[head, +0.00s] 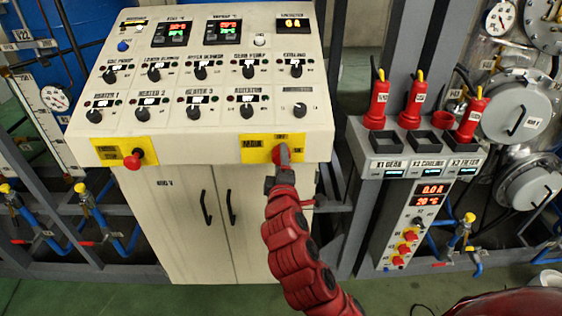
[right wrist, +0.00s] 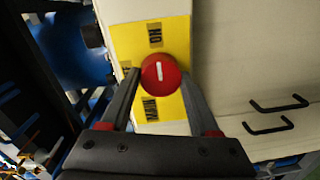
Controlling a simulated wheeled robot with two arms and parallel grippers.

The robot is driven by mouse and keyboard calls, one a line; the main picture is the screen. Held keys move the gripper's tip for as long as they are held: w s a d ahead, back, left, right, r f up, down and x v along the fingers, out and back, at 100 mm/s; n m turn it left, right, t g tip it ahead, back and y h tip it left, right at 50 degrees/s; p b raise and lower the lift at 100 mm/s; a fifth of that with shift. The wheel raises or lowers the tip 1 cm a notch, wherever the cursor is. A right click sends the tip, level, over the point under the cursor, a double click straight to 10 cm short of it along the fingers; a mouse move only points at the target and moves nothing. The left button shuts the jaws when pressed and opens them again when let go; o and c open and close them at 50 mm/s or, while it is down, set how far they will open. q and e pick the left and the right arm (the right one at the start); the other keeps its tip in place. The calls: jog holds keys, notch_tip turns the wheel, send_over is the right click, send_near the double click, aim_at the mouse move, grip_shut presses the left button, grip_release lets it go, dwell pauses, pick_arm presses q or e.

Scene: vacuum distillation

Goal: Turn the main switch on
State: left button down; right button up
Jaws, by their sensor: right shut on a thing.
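The main switch is a red round knob (right wrist: 161,74) with a white bar on a yellow plate (right wrist: 124,42) on the front of the control cabinet. The plate bears labels reading MAIN and ON. In the head view the yellow plate (head: 256,148) is at the front right edge of the console, and the knob is mostly hidden by my gripper. My right gripper (head: 283,160) is at the knob. In the right wrist view my right gripper (right wrist: 163,92) has its fingers on either side of the knob, shut on it. My left gripper is not in view.
A second yellow plate with a red button (head: 133,160) is at the console's front left. The console top (head: 220,85) carries several black knobs and displays. A side panel with red plugs (head: 378,100) stands to the right. Cabinet doors (head: 185,220) are below.

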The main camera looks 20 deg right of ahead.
jog(key=shift+f, duration=0.1)
jog(key=o, duration=1.4)
jog(key=shift+c, duration=0.2)
jog(key=shift+s, duration=0.1)
jog(key=p+v, duration=1.3)
jog(key=v, duration=0.4)
jog(key=shift+r, duration=0.2)
